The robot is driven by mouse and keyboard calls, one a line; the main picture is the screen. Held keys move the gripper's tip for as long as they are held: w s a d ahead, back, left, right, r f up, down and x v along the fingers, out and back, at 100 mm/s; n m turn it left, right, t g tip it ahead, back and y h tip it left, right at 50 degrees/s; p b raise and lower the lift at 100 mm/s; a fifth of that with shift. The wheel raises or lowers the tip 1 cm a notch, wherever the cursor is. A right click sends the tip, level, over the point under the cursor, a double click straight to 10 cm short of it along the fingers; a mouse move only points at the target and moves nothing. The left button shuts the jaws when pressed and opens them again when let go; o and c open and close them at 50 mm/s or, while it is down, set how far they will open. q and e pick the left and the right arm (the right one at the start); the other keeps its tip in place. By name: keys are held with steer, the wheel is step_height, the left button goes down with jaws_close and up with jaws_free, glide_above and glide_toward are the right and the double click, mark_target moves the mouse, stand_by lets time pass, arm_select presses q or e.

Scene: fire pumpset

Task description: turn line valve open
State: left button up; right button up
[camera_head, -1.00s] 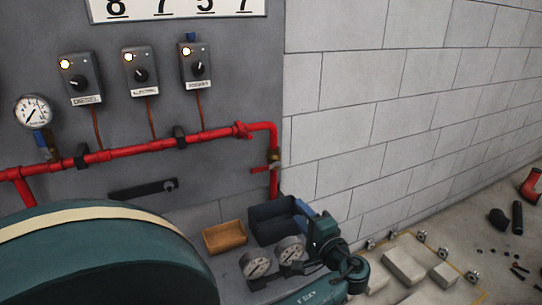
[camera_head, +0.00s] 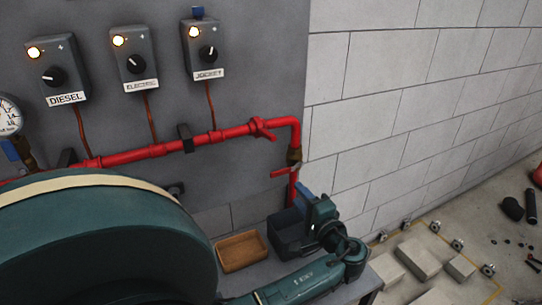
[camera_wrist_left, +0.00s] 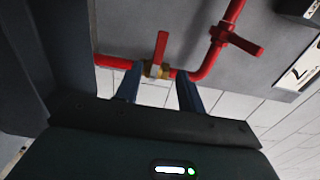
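A brass valve body (camera_head: 294,156) with a red lever (camera_head: 284,172) sits on the vertical drop of the red pipe, just past the bend. A second red handle (camera_head: 262,130) is on the horizontal run before the bend. My left gripper (camera_head: 303,194) is below the brass valve. In the left wrist view its blue fingers (camera_wrist_left: 160,76) are apart, with the brass valve (camera_wrist_left: 154,70) and its red lever (camera_wrist_left: 161,47) between them in the picture. Contact cannot be told. The second handle (camera_wrist_left: 238,40) is to the right there. My right gripper is not in view.
Control boxes labelled diesel (camera_head: 58,70), electric (camera_head: 134,59) and jockey (camera_head: 203,50) are on the grey panel. A big green round housing (camera_head: 100,245) fills the lower left. A block wall (camera_head: 400,110) is right.

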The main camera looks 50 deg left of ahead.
mark_target(281, 174)
arm_select(q)
steer(key=b+x, duration=0.2)
steer(key=x, duration=1.1)
steer(key=shift+w+a+b, duration=0.1)
steer(key=shift+a+b, duration=0.15)
steer(key=shift+b, duration=0.15)
steer(key=shift+c, duration=0.2)
jaws_close()
